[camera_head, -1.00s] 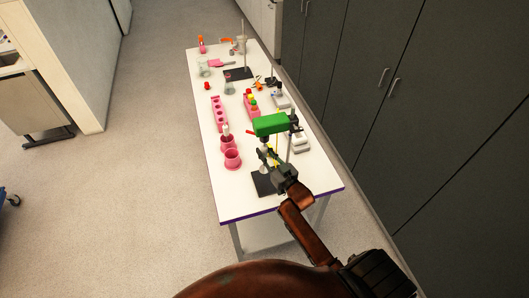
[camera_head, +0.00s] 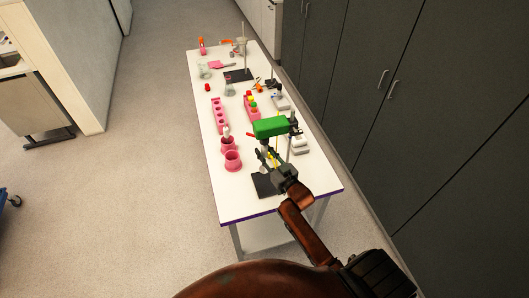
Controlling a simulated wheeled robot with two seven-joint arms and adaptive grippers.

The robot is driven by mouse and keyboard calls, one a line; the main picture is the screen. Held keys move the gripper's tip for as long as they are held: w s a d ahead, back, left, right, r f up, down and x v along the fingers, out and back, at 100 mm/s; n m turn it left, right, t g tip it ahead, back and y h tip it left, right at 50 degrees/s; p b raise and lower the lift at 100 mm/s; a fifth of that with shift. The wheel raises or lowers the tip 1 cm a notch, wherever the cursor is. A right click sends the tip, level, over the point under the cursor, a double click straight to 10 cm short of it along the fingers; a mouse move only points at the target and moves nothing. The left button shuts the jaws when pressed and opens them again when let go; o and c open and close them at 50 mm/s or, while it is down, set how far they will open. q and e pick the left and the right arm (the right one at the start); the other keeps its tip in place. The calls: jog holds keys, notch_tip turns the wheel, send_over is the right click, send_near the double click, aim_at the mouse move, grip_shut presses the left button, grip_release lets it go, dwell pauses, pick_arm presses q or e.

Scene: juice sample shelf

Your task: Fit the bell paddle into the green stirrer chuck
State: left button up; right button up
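The green stirrer head (camera_head: 271,127) is carried on a stand with a flat black base (camera_head: 262,186) near the table's front end. My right gripper (camera_head: 268,156) is just below the green head, in front of the stand. Small yellow and pale parts show around its fingers. I cannot make out the bell paddle or the chuck at this size, nor whether the fingers are closed on anything. My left gripper is not in view.
The white table (camera_head: 237,199) holds pink cups (camera_head: 233,161), a pink rack (camera_head: 220,115), a pink block with coloured tops (camera_head: 252,107) and a white device (camera_head: 299,144). Glassware and another stand (camera_head: 239,75) are farther back. Dark cabinets (camera_head: 430,110) line the right side.

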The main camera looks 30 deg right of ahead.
jog(key=shift+o, duration=1.4)
jog(key=shift+s+f, duration=0.1)
jog(key=shift+s, duration=0.15)
jog(key=s, duration=1.1)
jog(key=shift+s+d, duration=0.15)
jog(key=shift+s, duration=0.1)
